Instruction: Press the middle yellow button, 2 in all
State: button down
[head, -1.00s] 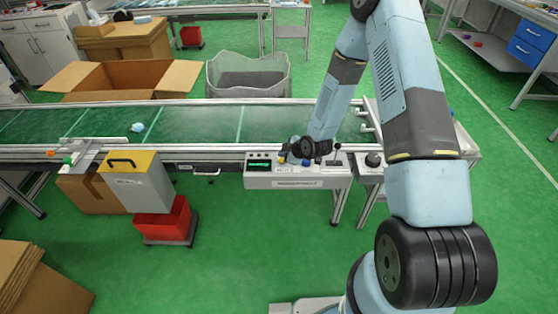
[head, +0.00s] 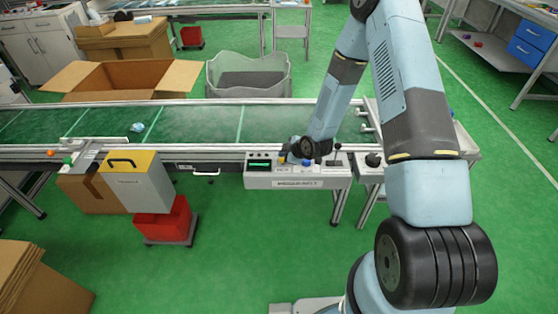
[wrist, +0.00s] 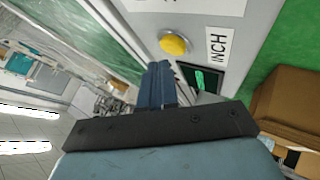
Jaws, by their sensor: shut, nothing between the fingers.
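The control panel (head: 258,182) stands at the front edge of the conveyor in the head view. Its yellow button (head: 282,161) shows small beside my gripper (head: 288,154). In the wrist view the round yellow button (wrist: 174,44) sits in a pale ring on the grey panel, next to a label reading INCH. My gripper (wrist: 158,68) is shut and empty, its blue fingers together. In that picture the fingertips lie just below and left of the yellow button. They look apart from it, but the gap in depth is hard to tell. The hand hides part of the panel.
The green conveyor belt (head: 200,122) runs behind, carrying a small pale-blue item (head: 137,127). A red bin (head: 168,222) stands at left. The floor in front is clear.

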jog(key=shift+f, duration=0.75)
dwell(0.8)
jog(key=shift+r, duration=3.35)
dwell(0.9)
